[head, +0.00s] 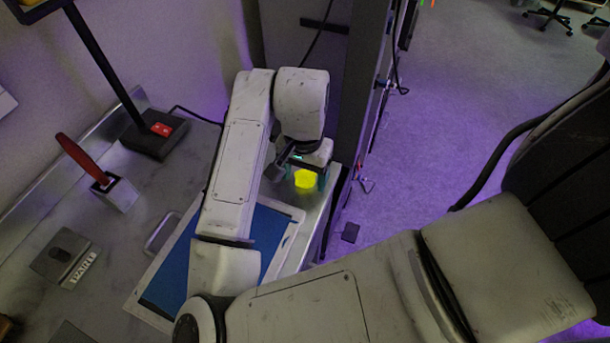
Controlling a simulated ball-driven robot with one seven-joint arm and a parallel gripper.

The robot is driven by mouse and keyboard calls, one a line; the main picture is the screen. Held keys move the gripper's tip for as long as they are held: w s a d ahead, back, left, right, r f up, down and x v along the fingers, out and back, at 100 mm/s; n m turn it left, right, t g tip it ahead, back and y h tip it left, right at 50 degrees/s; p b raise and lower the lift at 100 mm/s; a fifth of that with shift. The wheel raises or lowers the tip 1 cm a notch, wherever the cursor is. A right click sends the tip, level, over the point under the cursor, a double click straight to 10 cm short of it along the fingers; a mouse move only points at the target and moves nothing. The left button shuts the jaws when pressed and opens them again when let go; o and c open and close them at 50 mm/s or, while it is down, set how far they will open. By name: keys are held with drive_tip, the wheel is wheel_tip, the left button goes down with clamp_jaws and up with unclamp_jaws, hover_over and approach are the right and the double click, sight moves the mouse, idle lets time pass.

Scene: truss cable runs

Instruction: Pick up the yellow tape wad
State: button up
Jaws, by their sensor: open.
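The yellow tape wad (305,179) is a small bright yellow lump near the right edge of the grey table. My gripper (307,177) is directly over it, with its fingers apart and one teal fingertip showing on each side of the wad. The wad shows between the fingertips. I cannot tell whether either finger touches it. My wrist and the gripper body hide what lies just behind the wad.
A blue panel in a white frame (160,318) lies on the table under my arm. A red-handled tool in a metal block (121,195), a black lamp base (153,138) and a labelled grey box (66,258) stand left. A dark upright (362,60) rises behind the table's right edge.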

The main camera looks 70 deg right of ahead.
drive_tip(key=c, duration=1.1)
drive_tip(key=shift+r, duration=0.1)
